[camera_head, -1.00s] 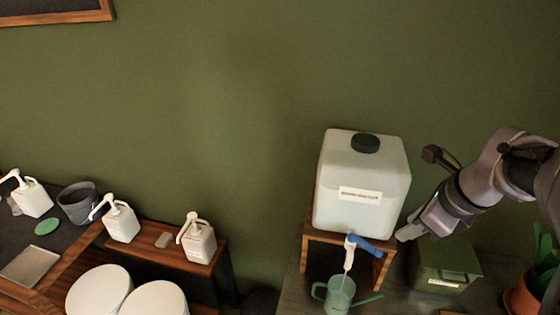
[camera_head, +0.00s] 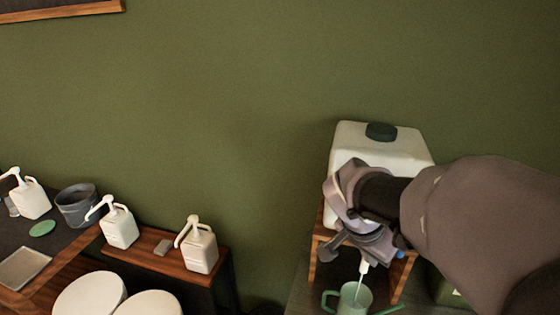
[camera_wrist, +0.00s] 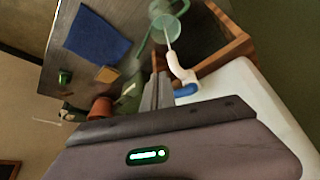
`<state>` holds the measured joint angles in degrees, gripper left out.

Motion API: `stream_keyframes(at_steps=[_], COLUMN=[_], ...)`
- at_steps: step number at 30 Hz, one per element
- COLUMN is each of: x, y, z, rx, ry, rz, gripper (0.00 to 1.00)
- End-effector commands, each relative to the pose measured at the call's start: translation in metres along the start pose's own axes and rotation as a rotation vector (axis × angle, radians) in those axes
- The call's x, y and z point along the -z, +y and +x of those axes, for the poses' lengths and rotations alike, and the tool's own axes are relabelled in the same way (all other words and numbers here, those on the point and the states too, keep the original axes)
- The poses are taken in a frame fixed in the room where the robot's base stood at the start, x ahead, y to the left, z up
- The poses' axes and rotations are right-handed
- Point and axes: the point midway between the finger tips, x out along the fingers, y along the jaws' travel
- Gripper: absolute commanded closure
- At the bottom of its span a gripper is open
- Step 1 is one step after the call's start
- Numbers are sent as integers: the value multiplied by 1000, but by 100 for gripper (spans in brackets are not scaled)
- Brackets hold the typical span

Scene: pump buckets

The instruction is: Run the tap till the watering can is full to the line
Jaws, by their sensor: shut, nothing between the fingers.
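The white container (camera_head: 352,140) stands on a wooden stand (camera_head: 397,277), with its white tap (camera_head: 364,267) low on the front. A thin stream runs from the spout into the green watering can (camera_head: 350,301) below; the stream and can (camera_wrist: 160,32) also show in the wrist view. The can's fill line and water level cannot be made out. The tap's blue lever (camera_wrist: 186,90) is mostly hidden in the head view. My gripper (camera_wrist: 159,62) is shut and empty, its fingers beside the tap (camera_wrist: 180,70) and lever; whether they touch cannot be told.
My arm covers much of the container in the head view. A green box (camera_head: 444,291) is right of the stand. A blue cloth (camera_wrist: 97,34) and terracotta pot (camera_wrist: 100,108) show in the wrist view. White pump bottles (camera_head: 201,251) and a grey bucket (camera_head: 72,207) are at left.

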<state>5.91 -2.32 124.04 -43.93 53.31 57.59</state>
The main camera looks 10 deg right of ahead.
Motion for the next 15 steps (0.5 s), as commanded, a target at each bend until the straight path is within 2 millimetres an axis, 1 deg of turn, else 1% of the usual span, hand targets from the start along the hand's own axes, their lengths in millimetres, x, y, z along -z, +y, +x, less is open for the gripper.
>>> stream_keyframes(at_steps=[1, 4, 6, 9, 12, 15], x=[-2, -2, 15, 28, 36, 38], y=[1, 1, 1, 1, 0, 0], z=[14, 34, 32, 35, 37, 38], rx=[-3, -3, -2, -1, 0, 0], ry=[-2, -3, -1, -2, -2, -1], rz=[1, 2, 5, 5, 4, 3], gripper=[100, 100, 100, 100, 100, 100])
